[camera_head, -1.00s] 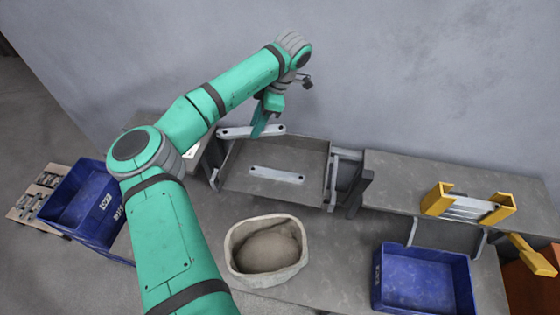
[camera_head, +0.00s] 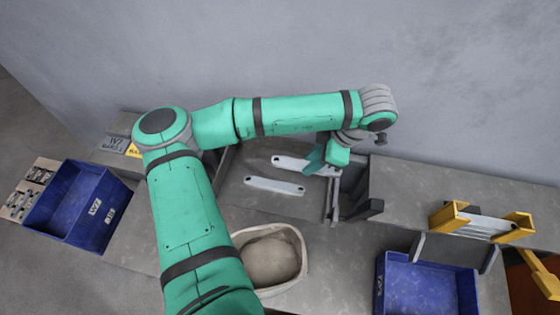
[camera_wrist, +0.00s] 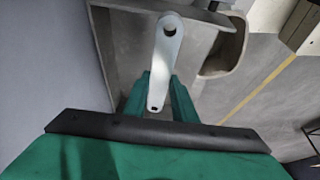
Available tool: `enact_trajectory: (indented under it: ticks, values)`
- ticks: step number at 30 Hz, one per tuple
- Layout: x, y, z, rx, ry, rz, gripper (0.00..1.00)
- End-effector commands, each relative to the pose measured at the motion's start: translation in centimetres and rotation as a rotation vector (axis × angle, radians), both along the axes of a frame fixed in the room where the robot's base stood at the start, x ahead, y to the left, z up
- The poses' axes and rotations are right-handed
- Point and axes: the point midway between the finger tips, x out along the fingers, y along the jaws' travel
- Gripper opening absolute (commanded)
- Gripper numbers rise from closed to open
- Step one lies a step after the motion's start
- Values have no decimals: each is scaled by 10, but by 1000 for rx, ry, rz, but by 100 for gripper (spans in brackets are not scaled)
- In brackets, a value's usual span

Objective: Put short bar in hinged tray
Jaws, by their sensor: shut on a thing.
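My gripper (camera_head: 318,163) is shut on the short bar (camera_head: 289,162), a flat pale metal bar with a hole at its end. In the wrist view, the short bar (camera_wrist: 163,60) shows between the fingers of my gripper (camera_wrist: 160,97) and sticks out past them. The hinged tray (camera_head: 250,203), a shallow dark-grey metal tray, lies below, and the held bar is over its right, rear part. I cannot tell how high the bar is above it. My gripper hides part of the tray's right side.
A second similar bar (camera_head: 274,186) lies flat in the tray. A dark upright bracket (camera_head: 362,190) stands at the tray's right. A stone-coloured basin (camera_head: 298,280) is in front. Blue bins stand at left (camera_head: 70,235) and right (camera_head: 440,300). A yellow holder (camera_head: 450,216) is at right.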

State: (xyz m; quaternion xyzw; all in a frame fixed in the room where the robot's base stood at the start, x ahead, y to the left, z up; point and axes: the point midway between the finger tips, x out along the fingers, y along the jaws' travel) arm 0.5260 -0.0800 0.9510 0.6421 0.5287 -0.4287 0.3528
Motion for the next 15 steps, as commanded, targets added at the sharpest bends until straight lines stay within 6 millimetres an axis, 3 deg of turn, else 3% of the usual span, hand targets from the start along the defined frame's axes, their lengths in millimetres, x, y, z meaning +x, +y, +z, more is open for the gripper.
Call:
enact_trajectory:
  ticks: [9,15]
  values:
    - [48,39,-31,-3,3,-8,0]
    - [67,63,-66,-3,3,1,0]
